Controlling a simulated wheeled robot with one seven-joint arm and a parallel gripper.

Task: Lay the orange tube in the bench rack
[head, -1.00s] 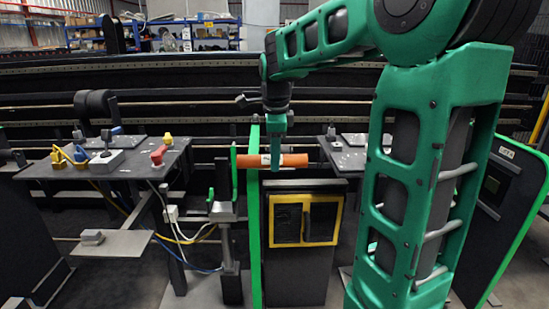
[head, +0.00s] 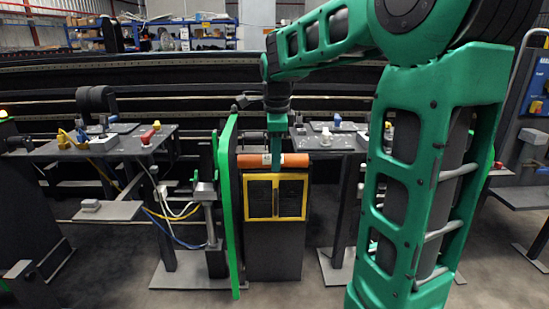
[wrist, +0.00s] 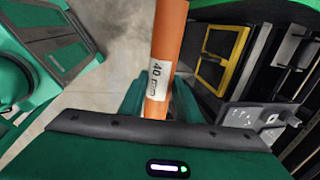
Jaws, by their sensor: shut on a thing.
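The orange tube (head: 293,160) lies crosswise in my gripper (head: 276,158) in the head view, above the dark cabinet with the yellow frame. My gripper is shut on the tube. In the wrist view the tube (wrist: 168,40) runs up from between the green fingers (wrist: 152,98), with a white "40 mm" label facing the camera. The tube's lower end is hidden by the gripper body there. I cannot pick out the bench rack for certain in either view.
The dark cabinet (head: 287,238) stands below the tube, with a tall green-edged panel (head: 231,220) close on its left. A left bench (head: 75,150) holds several coloured parts. A right bench (head: 310,140) carries small items. Grey floor is open in front.

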